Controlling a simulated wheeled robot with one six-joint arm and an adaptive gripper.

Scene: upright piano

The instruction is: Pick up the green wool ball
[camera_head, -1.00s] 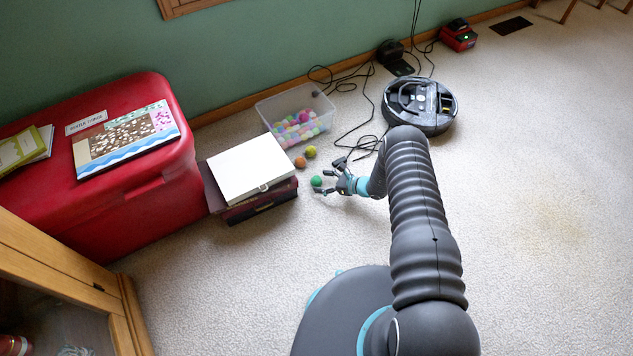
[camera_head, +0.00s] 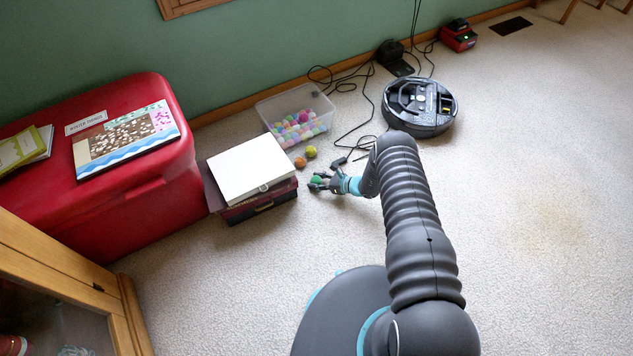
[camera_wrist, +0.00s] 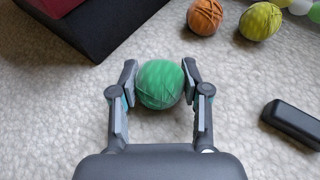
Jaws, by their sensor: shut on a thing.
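The green wool ball (camera_wrist: 160,84) is between the two fingers of my gripper (camera_wrist: 161,88) in the wrist view, with a finger on each side of it. My gripper (camera_head: 319,182) is shut on it, low over the carpet. In the head view the green ball (camera_head: 316,181) is partly hidden by the fingers. It is right of the stacked boxes. I cannot tell whether the ball touches the carpet.
An orange ball (camera_head: 300,162) and a yellow-green ball (camera_head: 311,152) lie beyond my gripper. Behind them is a clear bin (camera_head: 268,104) of colored balls. The stacked boxes (camera_head: 250,164) stand left. A dark bar (camera_wrist: 292,122) lies right in the wrist view. A robot vacuum (camera_head: 420,104) stands farther back.

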